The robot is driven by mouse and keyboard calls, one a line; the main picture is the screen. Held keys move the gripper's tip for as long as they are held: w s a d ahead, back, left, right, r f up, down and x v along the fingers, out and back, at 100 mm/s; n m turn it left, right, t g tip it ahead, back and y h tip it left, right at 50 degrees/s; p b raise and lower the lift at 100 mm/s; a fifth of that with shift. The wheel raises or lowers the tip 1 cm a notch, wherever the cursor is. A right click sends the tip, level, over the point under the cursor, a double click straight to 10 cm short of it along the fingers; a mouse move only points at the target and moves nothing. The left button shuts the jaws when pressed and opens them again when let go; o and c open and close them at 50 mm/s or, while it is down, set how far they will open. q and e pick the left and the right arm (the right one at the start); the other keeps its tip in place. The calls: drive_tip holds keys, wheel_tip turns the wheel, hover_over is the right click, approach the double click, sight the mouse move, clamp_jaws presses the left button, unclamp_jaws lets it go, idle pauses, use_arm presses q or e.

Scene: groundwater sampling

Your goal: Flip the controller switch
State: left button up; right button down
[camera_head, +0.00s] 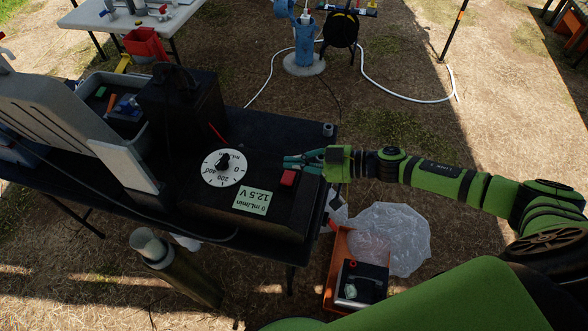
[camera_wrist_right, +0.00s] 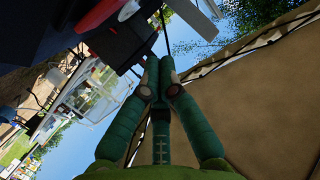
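The controller (camera_head: 262,222) is a black box on the dark table, its panel tilted up. It has a white dial (camera_head: 222,180) marked 0, 200 and 400, and a green display (camera_head: 252,201) reading 0 mL/min and 12.5 V, upside down to me. A red switch (camera_head: 288,177) sits at its far right corner. My right gripper (camera_head: 286,162) reaches in from the right, its fingertips just beyond the switch; I cannot tell whether they touch. In the right wrist view its fingertips (camera_wrist_right: 158,64) are together with nothing visible between them. My left gripper is not in view.
A black case (camera_head: 182,98) and a grey bin (camera_head: 112,85) stand left of the controller on the table (camera_head: 270,127). An orange crate (camera_head: 330,275) and a clear plastic bag (camera_head: 390,238) are on the ground below my right arm. A blue wellhead (camera_head: 303,45) stands behind.

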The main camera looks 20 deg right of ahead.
sight(288, 178)
drive_tip(key=shift+s+a+f, duration=0.1)
drive_tip(key=shift+s+f, duration=0.05)
drive_tip(key=shift+f, duration=0.85)
drive_tip(key=shift+s+a+f, duration=0.1)
drive_tip(key=shift+s+f, duration=0.05)
drive_tip(key=shift+f, duration=0.85)
